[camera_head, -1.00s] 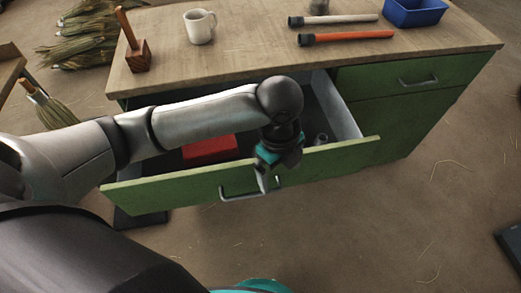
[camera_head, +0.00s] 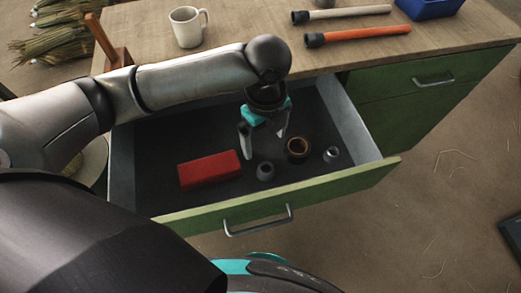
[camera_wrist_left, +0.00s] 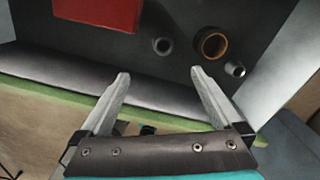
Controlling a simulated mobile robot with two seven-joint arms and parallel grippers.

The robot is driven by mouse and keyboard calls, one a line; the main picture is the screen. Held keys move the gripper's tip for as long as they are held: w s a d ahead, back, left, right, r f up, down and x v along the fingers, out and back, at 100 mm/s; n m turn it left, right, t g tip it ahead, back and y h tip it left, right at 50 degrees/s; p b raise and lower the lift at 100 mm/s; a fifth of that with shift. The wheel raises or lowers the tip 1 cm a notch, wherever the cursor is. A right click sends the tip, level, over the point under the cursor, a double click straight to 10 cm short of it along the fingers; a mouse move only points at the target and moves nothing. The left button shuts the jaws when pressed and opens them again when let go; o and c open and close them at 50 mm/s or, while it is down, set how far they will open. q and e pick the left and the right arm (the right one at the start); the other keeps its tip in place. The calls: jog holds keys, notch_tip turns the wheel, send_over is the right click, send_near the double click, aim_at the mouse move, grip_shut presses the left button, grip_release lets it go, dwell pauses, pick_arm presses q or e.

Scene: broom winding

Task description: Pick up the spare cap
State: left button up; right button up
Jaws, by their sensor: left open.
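The green drawer (camera_head: 340,185) of the workbench stands open. Inside it lies a small dark grey cap-like piece (camera_head: 265,171) with a hole in its top, which looks like the spare cap. It also shows in the left wrist view (camera_wrist_left: 162,46). My left gripper (camera_head: 263,134) is open and empty above the drawer, fingers pointing down, behind and above the dark piece. In the left wrist view its fingertips (camera_wrist_left: 160,73) are apart with nothing between them. My right gripper is not in view.
The drawer also holds a red box (camera_head: 209,169), a brown ring (camera_head: 298,149) and a small metal fitting (camera_head: 331,154) close to the dark piece. On the bench top (camera_head: 240,25) are a mug (camera_head: 187,28), a wooden-handled block (camera_head: 117,57), two handles and a blue bin (camera_head: 425,8).

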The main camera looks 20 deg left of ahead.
pick_arm(q)
notch_tip(320, 180, down, 10)
jog(key=b, duration=0.3)
jog(key=shift+w+a+r, duration=0.1)
jog(key=shift+w, duration=0.05)
jog(key=f, duration=0.1)
jog(key=f+b, duration=0.1)
jog(key=f, duration=0.1)
jog(key=f+b, duration=0.1)
jog(key=shift+w+d+f, duration=0.2)
jog(key=shift+d+f, duration=0.05)
jog(key=shift+f, duration=0.15)
jog(key=shift+f+b, duration=0.25)
jog(key=shift+b, duration=0.05)
jog(key=shift+f, duration=0.1)
jog(key=c, duration=1.4)
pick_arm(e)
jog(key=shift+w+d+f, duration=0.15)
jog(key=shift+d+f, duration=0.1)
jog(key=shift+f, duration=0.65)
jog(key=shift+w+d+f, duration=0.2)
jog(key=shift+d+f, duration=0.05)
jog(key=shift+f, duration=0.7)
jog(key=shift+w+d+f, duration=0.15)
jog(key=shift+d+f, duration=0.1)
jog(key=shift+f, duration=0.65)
